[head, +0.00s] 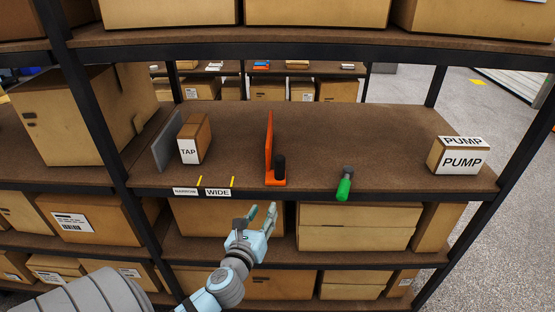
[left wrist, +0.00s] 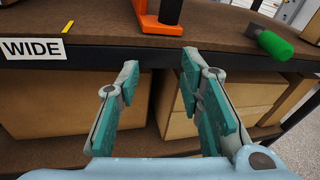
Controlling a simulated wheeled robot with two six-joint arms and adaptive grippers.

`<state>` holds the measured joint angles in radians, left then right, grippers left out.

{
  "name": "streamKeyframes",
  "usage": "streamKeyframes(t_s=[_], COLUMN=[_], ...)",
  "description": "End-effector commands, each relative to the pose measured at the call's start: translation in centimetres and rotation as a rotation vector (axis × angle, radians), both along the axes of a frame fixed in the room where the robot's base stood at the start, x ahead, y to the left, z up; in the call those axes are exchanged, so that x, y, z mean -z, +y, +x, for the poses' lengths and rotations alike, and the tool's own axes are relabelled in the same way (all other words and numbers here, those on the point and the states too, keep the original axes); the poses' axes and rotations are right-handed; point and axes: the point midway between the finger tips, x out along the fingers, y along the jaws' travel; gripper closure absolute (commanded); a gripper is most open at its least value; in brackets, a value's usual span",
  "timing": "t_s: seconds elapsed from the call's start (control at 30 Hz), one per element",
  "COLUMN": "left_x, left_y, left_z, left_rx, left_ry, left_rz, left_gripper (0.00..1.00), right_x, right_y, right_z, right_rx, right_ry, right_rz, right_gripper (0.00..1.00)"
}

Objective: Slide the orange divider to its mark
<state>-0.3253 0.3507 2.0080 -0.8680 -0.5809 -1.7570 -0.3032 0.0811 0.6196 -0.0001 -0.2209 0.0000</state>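The orange divider (head: 269,145) stands upright on the middle shelf, its foot near the front edge, with a black knob (head: 280,167) on the foot. Its foot also shows at the top of the left wrist view (left wrist: 158,27). Two yellow marks sit on the shelf front left of the divider: one (head: 199,181) above a label that seems to read NARROW (head: 185,191), one (head: 233,181) above the WIDE label (head: 218,192). My left gripper (head: 262,213) is open and empty, in front of and below the shelf edge, under the divider's foot. My right gripper is out of view.
A TAP box (head: 195,139) stands left of the divider, beside a grey panel (head: 165,143). A green-handled object (head: 344,188) lies at the front edge to the right. The shelf between TAP box and divider is clear.

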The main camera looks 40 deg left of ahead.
Motion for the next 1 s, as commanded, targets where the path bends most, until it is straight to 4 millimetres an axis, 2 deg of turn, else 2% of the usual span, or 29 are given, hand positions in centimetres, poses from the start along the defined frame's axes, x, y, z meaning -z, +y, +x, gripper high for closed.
streamKeyframes(t_s=[0.03, 0.07, 0.1, 0.17, 0.27, 0.5, 0.6, 0.8, 1.0], left_x=[-3.2, -4.4, -5.5, -6.2, -6.1, -6.0, -5.9, -5.8, -5.9], left_y=[-0.2, -0.3, -0.4, -0.3, 0.4, 3.0, 3.8, 4.8, 4.9], left_z=[0.1, 0.1, 0.2, 0.7, 2.2, 8.6, 10.7, 13.0, 13.5], left_rx=[0.011, 0.013, 0.015, 0.017, 0.015, 0.015, 0.015, 0.017, 0.018], left_ry=[-0.025, -0.035, -0.046, -0.051, -0.051, -0.051, -0.051, -0.049, -0.049], left_rz=[0.091, 0.14, 0.182, 0.213, 0.217, 0.212, 0.21, 0.207, 0.207], left_gripper=[0.66, 0.66, 0.66, 0.66, 0.66, 0.66, 0.66, 0.66, 0.66], right_x=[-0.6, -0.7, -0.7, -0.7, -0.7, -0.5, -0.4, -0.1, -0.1], right_y=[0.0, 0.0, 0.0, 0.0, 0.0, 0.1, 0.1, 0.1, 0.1], right_z=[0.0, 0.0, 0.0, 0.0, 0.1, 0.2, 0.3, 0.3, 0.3], right_rx=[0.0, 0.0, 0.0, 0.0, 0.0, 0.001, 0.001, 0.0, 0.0], right_ry=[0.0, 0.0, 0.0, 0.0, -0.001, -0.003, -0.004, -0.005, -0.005], right_rz=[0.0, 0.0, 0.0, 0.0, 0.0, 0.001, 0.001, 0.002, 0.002], right_gripper=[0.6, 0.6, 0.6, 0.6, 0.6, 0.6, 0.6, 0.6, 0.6])
